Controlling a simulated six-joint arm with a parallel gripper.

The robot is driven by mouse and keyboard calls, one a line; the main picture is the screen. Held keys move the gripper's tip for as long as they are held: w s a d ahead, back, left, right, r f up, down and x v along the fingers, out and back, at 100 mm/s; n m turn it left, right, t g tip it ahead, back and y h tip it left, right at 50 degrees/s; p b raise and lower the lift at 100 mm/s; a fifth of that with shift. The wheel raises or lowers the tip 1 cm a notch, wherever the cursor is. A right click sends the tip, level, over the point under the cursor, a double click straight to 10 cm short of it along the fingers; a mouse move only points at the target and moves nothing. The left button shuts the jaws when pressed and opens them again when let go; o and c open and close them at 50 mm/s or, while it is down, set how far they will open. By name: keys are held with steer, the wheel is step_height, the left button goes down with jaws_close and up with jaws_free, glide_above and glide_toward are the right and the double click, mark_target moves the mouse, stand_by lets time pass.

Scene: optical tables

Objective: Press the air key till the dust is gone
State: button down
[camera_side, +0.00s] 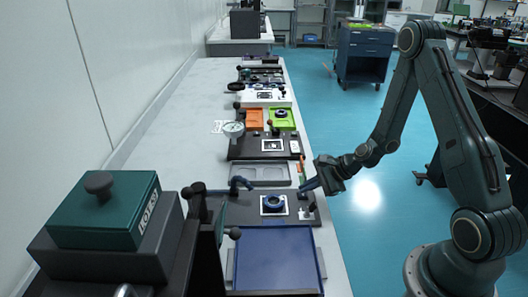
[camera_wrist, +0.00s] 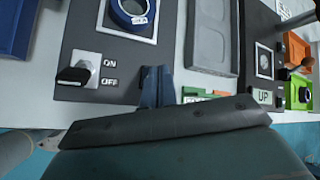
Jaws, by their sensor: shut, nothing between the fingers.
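My gripper (camera_side: 303,188) is shut and empty, its blue fingertips together low over the right edge of a black plate (camera_side: 249,211). In the wrist view the fingertips (camera_wrist: 156,70) are at the plate's edge, to the right of the ON/OFF labels; I cannot tell whether they touch anything. A blue ring (camera_side: 273,202) lies on a white square on this plate, and shows at the top of the wrist view (camera_wrist: 132,12). A black-handled switch (camera_wrist: 76,74) sits on a white base beside the labels. No key marked as air is readable, and dust is too small to make out.
A grey tray (camera_side: 260,174) lies behind the plate, and a blue tray (camera_side: 275,232) lies in front. A dark box with a green top (camera_side: 105,210) fills the left foreground.

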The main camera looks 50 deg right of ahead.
mark_target(306, 195)
steer(key=shift+r, duration=0.5)
steer(key=shift+r, duration=2.5)
steer(key=shift+a+r, duration=0.25)
steer(key=shift+r, duration=0.05)
steer(key=s+a+r+n+g+h, duration=0.15)
steer(key=s+a+r+n, duration=0.25)
steer(key=s+r+n, duration=0.4)
steer(key=s+a+r+n+g+h, duration=0.1)
steer(key=s+a+r+n+h, duration=0.1)
steer(key=s+a+r+n, duration=0.6)
steer(key=s+d+r+n, duration=0.3)
steer(key=s+r+n, duration=0.2)
steer(key=s+r, duration=0.1)
steer(key=shift+s+r+n+h, duration=0.15)
steer(key=shift+s+n+h, duration=0.2)
steer(key=shift+s, duration=0.2)
